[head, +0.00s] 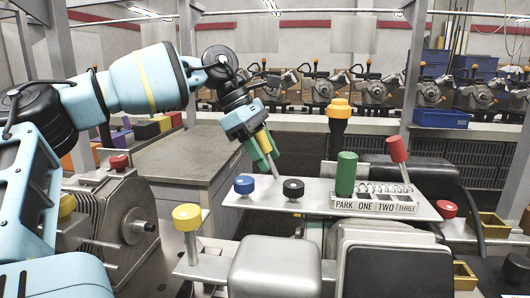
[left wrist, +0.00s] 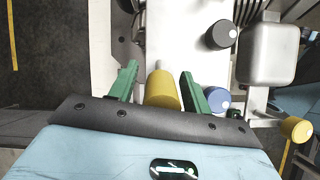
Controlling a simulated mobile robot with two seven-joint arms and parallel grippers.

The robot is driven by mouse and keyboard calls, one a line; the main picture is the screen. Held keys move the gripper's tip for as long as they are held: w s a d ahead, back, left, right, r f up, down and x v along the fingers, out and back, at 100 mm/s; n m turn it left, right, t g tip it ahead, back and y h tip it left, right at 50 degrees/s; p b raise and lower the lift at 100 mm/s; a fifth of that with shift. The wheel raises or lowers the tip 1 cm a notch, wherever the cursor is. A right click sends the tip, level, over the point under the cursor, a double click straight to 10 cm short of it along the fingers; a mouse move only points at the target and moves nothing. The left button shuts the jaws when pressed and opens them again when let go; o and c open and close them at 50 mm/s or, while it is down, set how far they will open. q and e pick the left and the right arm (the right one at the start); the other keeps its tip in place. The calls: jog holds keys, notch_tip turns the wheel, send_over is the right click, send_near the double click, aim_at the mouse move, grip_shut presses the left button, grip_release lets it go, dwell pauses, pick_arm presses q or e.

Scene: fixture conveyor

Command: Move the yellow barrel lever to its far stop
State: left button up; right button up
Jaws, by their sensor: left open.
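The yellow barrel lever (head: 263,139) stands on a thin metal rod at the back left edge of the grey metal plate (head: 318,203), tilted with its top to the left. In the left wrist view the yellow barrel (left wrist: 162,92) lies between the two green fingers. My left gripper (head: 265,152) is open around the barrel, with a finger on each side. In the left wrist view, my left gripper (left wrist: 159,73) shows a gap between the barrel and each finger. The lever's slot and stops cannot be made out. My right gripper is out of view.
A blue knob (head: 244,185) and a black knob (head: 293,188) sit on the plate near the lever. A green cylinder (head: 346,173) and a red-handled lever (head: 396,150) stand further right. A yellow knob (head: 187,217) stands in front. A grey cabinet (head: 190,158) is behind left.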

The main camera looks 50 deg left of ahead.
pick_arm(q)
jog(key=v, duration=0.8)
jog(key=shift+d, duration=0.1)
dwell(0.3)
